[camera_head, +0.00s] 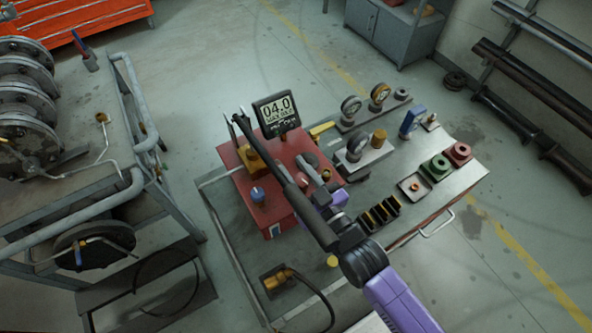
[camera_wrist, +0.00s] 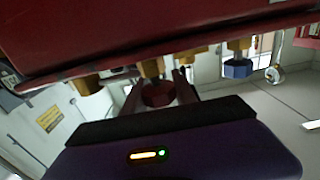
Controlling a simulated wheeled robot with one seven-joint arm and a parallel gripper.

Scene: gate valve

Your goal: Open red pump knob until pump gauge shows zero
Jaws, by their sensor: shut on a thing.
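The red pump box (camera_head: 250,222) stands on the workbench. Its digital gauge (camera_head: 277,110) reads 04.0, with small text below that I cannot read surely. In the wrist view, the dark red knob (camera_wrist: 158,94) sits under a brass fitting on the red body. My gripper (camera_wrist: 160,88) is shut on this knob, a finger on either side. In the head view, my gripper (camera_head: 316,170) reaches the right side of the pump box, and the arm hides part of the contact.
A black pump lever (camera_head: 268,140) slants across the box near my arm. Small gauges (camera_head: 350,107), a dark slotted rack (camera_head: 380,214) and green (camera_head: 438,165) and red (camera_head: 458,152) blocks crowd the bench's right side. A hose fitting (camera_head: 280,280) lies in front.

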